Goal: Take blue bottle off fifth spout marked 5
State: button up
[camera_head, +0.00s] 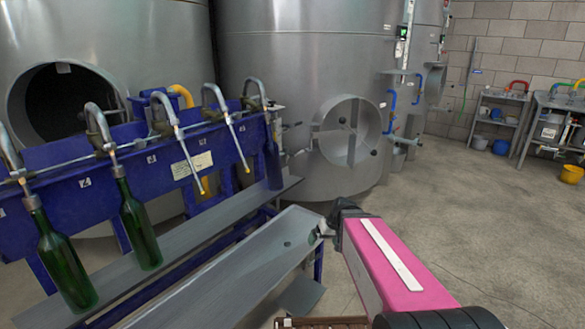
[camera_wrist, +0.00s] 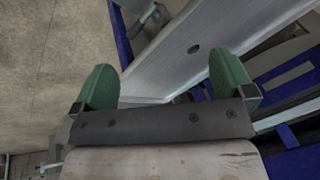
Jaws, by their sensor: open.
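The blue bottle (camera_head: 273,163) stands upright under the farthest spout (camera_head: 255,90) of the blue filling rack, at its right end. It is dark and partly blends with the blue panel; the number marks are too small to read. My gripper (camera_head: 325,230) is in front of and to the right of the bottle, beside the grey bench, and apart from the bottle. In the wrist view my gripper (camera_wrist: 165,80) shows two green fingers spread wide with nothing between them. The blue bottle is not seen in the wrist view.
Two green bottles (camera_head: 62,262) (camera_head: 138,225) stand under the nearer spouts. The two middle spouts hang free. A grey shelf (camera_head: 185,235) runs below the rack, and a grey bench (camera_head: 235,270) lies before it. Steel tanks (camera_head: 300,70) stand behind. Floor at right is clear.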

jog(key=w+a+r+n+t+y, duration=0.25)
jog(key=w+a+r, duration=0.2)
jog(key=w, duration=0.25)
jog(key=w+a+r+n+t+y, duration=0.2)
jog(key=w+a+r+y, duration=0.2)
jog(key=w+r, duration=0.15)
jog(key=n+t+y, duration=0.3)
jog(key=t, duration=0.1)
send_near(279, 164)
jog(key=shift+x, duration=5.1)
jog(key=shift+a, duration=0.1)
jog(key=shift+x, duration=1.6)
jog(key=c, duration=1.8)
jog(key=shift+o, duration=0.2)
